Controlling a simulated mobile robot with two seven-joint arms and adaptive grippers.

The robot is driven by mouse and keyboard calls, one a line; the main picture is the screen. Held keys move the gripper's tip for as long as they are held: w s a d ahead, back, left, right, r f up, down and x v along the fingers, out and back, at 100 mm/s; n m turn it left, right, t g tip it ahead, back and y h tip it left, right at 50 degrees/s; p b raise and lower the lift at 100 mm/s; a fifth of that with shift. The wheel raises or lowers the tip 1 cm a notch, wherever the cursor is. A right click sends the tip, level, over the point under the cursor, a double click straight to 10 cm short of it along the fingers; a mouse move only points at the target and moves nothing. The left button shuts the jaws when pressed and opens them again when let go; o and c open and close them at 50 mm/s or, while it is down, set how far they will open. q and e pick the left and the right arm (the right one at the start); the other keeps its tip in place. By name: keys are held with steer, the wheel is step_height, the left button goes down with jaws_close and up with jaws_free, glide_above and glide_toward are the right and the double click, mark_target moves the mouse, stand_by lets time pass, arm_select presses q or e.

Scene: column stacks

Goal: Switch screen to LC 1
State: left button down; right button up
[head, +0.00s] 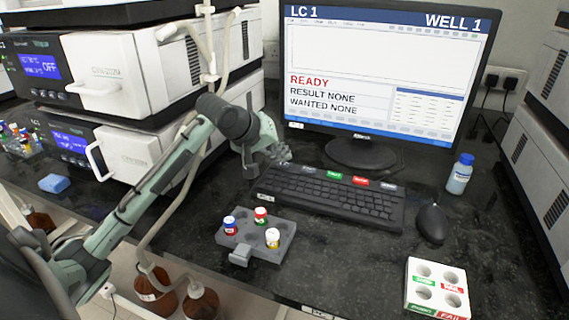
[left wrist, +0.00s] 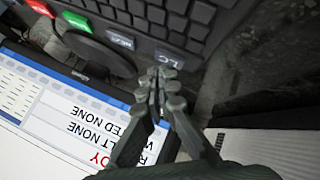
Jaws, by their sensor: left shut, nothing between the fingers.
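The monitor (head: 380,60) shows "LC 1" at top left, "WELL 1" at top right, and "READY", "RESULT NONE", "WANTED NONE". The black keyboard (head: 330,198) lies in front of it, with a row of labelled keys along its back edge. My left gripper (head: 284,160) is shut and empty at the keyboard's back left corner. In the left wrist view its fingertips (left wrist: 160,82) are close to the grey key marked "LC" (left wrist: 168,60); I cannot tell whether they touch it. In the head view the gripper hides that key. My right gripper is out of view.
A grey rack (head: 256,248) with three capped vials stands before the keyboard. A mouse (head: 432,226), a blue-capped bottle (head: 460,175) and a white sorting tray (head: 437,290) are at right. Stacked instruments (head: 130,100) stand at left, with hanging tubing near my left arm.

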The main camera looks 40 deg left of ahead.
mark_target(282, 165)
arm_select(q)
steer(key=shift+r, duration=0.35)
steer(key=shift+r, duration=2.55)
